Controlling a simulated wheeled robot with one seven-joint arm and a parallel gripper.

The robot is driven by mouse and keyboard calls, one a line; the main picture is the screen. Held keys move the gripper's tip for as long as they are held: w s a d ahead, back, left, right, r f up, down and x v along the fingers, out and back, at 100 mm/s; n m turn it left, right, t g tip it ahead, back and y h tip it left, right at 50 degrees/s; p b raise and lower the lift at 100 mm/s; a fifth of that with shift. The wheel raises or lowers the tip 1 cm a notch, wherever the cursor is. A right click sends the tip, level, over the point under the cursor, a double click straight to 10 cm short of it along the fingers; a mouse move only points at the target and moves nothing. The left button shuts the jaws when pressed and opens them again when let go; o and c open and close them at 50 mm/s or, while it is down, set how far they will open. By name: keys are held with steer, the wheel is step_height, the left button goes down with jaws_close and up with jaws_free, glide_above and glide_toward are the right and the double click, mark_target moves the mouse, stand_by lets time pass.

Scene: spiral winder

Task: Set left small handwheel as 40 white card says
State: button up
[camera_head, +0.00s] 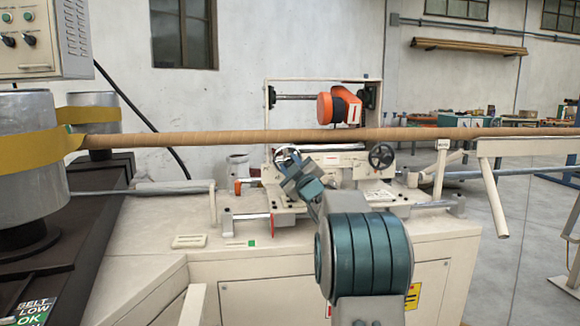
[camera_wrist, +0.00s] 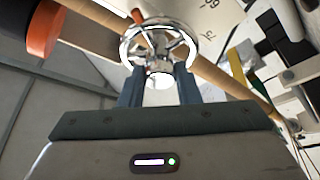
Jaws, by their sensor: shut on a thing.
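The left small handwheel (camera_head: 286,155) is a chrome wheel on the machine below the long brown tube. My gripper (camera_head: 298,172) reaches it from the front right and covers part of it. In the wrist view the chrome handwheel (camera_wrist: 158,40) has spokes, and an orange-tipped piece shows by its upper left rim. My gripper (camera_wrist: 159,76) is shut on the handwheel, with blue-grey fingers either side of its lower middle. The exact contact is hard to see.
A second, dark handwheel (camera_head: 381,155) stands to the right. The brown tube (camera_head: 230,138) runs across just above both wheels. An orange-and-black unit (camera_head: 339,106) stands behind. Large grey drums with a yellow belt (camera_head: 30,145) are at left. The front bench top is mostly clear.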

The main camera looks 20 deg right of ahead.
steer(key=o, duration=1)
steer(key=shift+c, duration=0.2)
steer(key=v, duration=1.4)
steer(key=shift+w, duration=0.15)
